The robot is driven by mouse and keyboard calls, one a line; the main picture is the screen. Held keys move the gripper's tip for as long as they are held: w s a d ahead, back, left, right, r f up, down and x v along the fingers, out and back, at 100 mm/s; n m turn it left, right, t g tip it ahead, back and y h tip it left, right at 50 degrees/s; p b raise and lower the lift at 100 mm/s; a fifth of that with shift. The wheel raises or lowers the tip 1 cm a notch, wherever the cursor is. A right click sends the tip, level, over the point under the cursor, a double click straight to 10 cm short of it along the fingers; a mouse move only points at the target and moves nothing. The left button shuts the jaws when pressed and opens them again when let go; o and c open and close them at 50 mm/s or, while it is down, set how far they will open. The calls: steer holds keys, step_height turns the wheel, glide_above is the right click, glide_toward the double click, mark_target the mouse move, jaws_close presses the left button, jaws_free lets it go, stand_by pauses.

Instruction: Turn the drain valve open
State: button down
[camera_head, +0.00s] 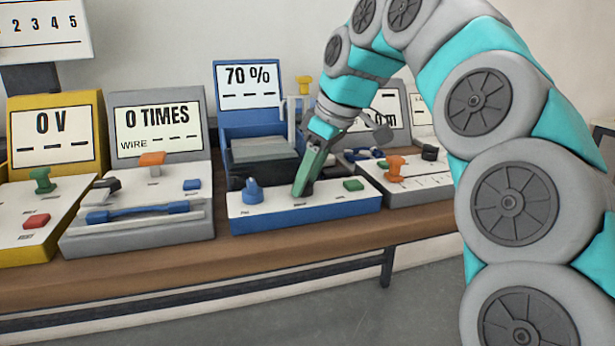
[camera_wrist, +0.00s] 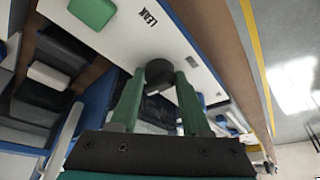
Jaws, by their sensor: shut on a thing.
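The blue station (camera_head: 300,217) stands in the middle of the bench, with a 70 % display (camera_head: 249,86) at its back. My gripper (camera_head: 302,190) reaches down from the upper right to the station's white front panel. In the wrist view its two green fingers (camera_wrist: 158,82) are shut on a dark round knob (camera_wrist: 158,69) that stands on the panel. In the head view the fingers hide this knob. I cannot read a label for it, so I cannot confirm it is the drain valve.
A blue knob (camera_head: 252,190) is left of my gripper and a green button (camera_head: 353,184) right of it. A yellow handle (camera_head: 303,84) stands behind. A grey station (camera_head: 150,240) is left, and an orange knob (camera_head: 396,166) is on a station to the right.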

steer(key=m+t+h+b, duration=0.1)
steer(key=m, duration=0.3)
steer(key=shift+s+m, duration=0.15)
steer(key=shift+m, duration=0.25)
steer(key=m, duration=0.2)
steer(key=m+t+h, duration=0.1)
steer(key=shift+a+m+h, duration=0.2)
steer(key=shift+m+h, duration=0.1)
steer(key=shift+m, duration=0.1)
steer(key=m+h, duration=0.1)
steer(key=m, duration=0.3)
steer(key=shift+a+h, duration=0.2)
steer(key=shift+h, duration=0.2)
steer(key=shift+a+m+h+p, duration=0.15)
steer(key=shift+m+h+p, duration=0.4)
steer(key=shift+m, duration=1.55)
steer(key=shift+c, duration=1.9)
jaws_free()
